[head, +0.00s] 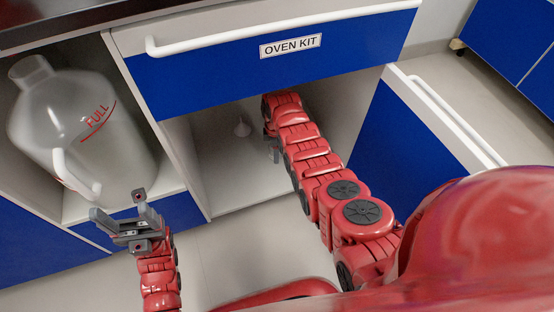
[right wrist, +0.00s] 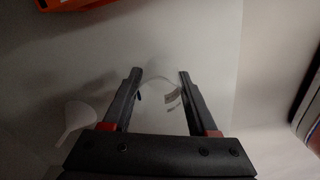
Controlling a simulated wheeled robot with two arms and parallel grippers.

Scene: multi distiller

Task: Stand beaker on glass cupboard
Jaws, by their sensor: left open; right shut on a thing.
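The clear beaker (right wrist: 165,92) with small printed markings is between the fingers of my right gripper (right wrist: 160,76) in the right wrist view. My right gripper is shut on it; its outline is faint and its base is hard to make out. In the head view my right arm reaches into the open white cupboard (head: 225,180) under the drawer, and the gripper and beaker are mostly hidden behind the arm. My left gripper (head: 118,208) is open and empty, in front of the left compartment. I cannot tell which cupboard is the glass cupboard.
The OVEN KIT drawer (head: 280,58) is above. A large jug marked FULL (head: 85,125) stands left. An open blue door (head: 400,130) is at right.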

